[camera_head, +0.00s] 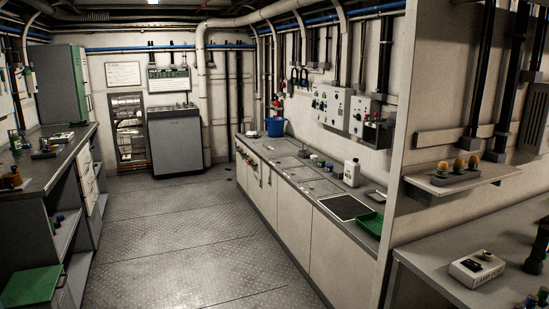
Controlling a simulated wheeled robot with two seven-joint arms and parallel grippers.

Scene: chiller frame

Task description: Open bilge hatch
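Neither of my grippers shows in the head view. The floor (180,240) is grey tread plate divided by several seams. I cannot tell for certain which part is the bilge hatch; no raised lid or open hole shows in the visible floor. A small dark spot (229,180) lies on the floor near the right-hand counter, too small to make out. An open-fronted recess (128,130) with pipes or machinery inside is set low in the back wall.
A long counter (310,172) runs along the right with a blue bucket (275,127), a white jug (351,173) and a green tray (370,223). A workbench (50,170) lines the left. A grey cabinet (176,143) stands at the back. The aisle floor between is clear.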

